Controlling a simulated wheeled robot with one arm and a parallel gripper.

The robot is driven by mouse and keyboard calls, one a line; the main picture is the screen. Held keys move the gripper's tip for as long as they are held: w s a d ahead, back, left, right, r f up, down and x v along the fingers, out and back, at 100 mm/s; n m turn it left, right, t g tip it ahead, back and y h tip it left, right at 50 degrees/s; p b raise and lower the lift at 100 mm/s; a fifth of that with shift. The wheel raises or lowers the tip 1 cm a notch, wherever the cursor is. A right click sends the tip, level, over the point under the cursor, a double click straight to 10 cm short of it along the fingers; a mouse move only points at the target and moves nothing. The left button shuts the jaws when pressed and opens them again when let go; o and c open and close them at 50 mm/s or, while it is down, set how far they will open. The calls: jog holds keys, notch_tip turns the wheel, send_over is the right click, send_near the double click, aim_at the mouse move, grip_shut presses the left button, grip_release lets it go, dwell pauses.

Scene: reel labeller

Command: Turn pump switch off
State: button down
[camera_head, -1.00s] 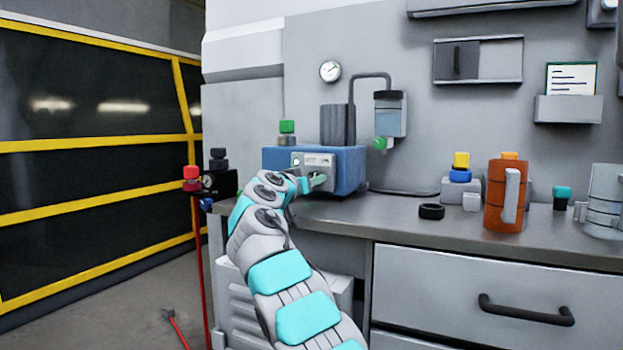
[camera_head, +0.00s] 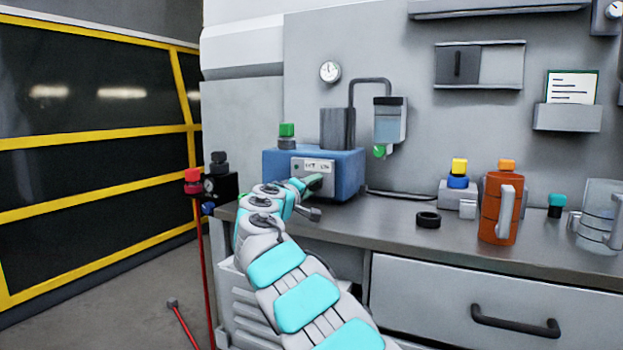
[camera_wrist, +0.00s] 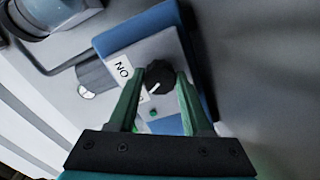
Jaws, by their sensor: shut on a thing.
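The blue pump box (camera_head: 350,163) stands on the bench with a pale front panel and a white label (camera_head: 319,166). The wrist view shows its round black switch knob (camera_wrist: 158,80) with a white pointer mark. Label letters (camera_wrist: 123,69) show beside the knob, partly hidden by a finger. A small green lamp (camera_wrist: 153,113) sits on the panel. My gripper (camera_wrist: 162,76) has its two green fingers on either side of the knob, shut on it. In the head view my gripper (camera_head: 313,184) is at the box front and hides the knob.
On the bench to the right are a black ring (camera_head: 428,219), an orange container (camera_head: 499,210) and a clear jug (camera_head: 600,215). A small gauge block (camera_head: 222,187) stands left of the box. A pipe (camera_head: 371,81) rises behind it.

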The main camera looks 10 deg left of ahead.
jog(key=shift+a+n+p, duration=0.1)
jog(key=shift+n+p, duration=1.1)
jog(key=shift+n, duration=0.4)
jog(key=shift+c, duration=1.7)
grip_release()
jog(key=shift+b+v, duration=0.75)
jog(key=shift+v, duration=3.15)
